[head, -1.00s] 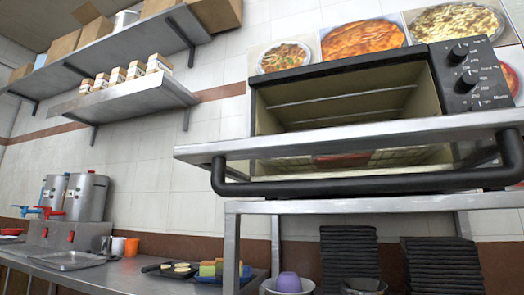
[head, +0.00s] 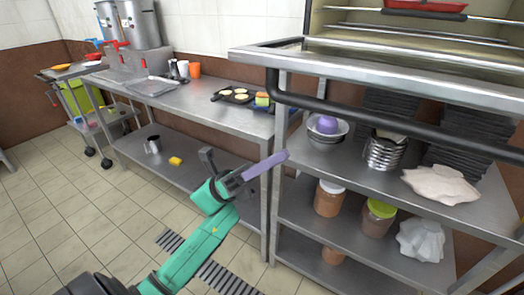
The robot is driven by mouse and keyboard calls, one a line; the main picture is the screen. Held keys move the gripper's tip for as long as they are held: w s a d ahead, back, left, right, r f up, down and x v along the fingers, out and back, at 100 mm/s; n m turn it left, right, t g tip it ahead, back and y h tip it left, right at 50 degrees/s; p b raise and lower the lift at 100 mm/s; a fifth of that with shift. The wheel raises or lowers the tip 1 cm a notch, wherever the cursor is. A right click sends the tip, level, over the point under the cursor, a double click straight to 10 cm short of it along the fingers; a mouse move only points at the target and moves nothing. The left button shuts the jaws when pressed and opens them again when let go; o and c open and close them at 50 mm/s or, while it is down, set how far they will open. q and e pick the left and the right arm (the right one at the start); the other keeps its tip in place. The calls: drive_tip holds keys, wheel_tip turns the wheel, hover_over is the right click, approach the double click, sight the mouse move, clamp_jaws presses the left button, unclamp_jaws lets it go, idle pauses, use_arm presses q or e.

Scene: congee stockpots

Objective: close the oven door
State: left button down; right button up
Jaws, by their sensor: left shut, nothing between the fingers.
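The oven (head: 318,20) stands at the upper right, its top cut off by the frame edge. Its door (head: 385,76) is open, folded down flat and sticking out towards me. The black handle bar (head: 385,121) runs along the door's front edge. My right gripper is not in view.
A metal shelf rack (head: 330,178) below the oven holds bowls, jars, black stacks and crumpled cloths. A steel counter (head: 225,118) with a griddle stands to the left. Red cookware (head: 428,5) sits inside the oven. The tiled floor at left is open.

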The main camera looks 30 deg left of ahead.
use_arm(q)
wheel_tip(320, 180, up, 7)
drive_tip(key=w+d+p, duration=0.1)
drive_tip(key=d+p, duration=0.1)
drive_tip(key=p, duration=0.1)
drive_tip(key=shift+w+d+f, duration=0.15)
drive_tip(key=shift+w+d, duration=0.15)
drive_tip(key=shift+d, duration=0.1)
drive_tip(key=shift+w, duration=0.1)
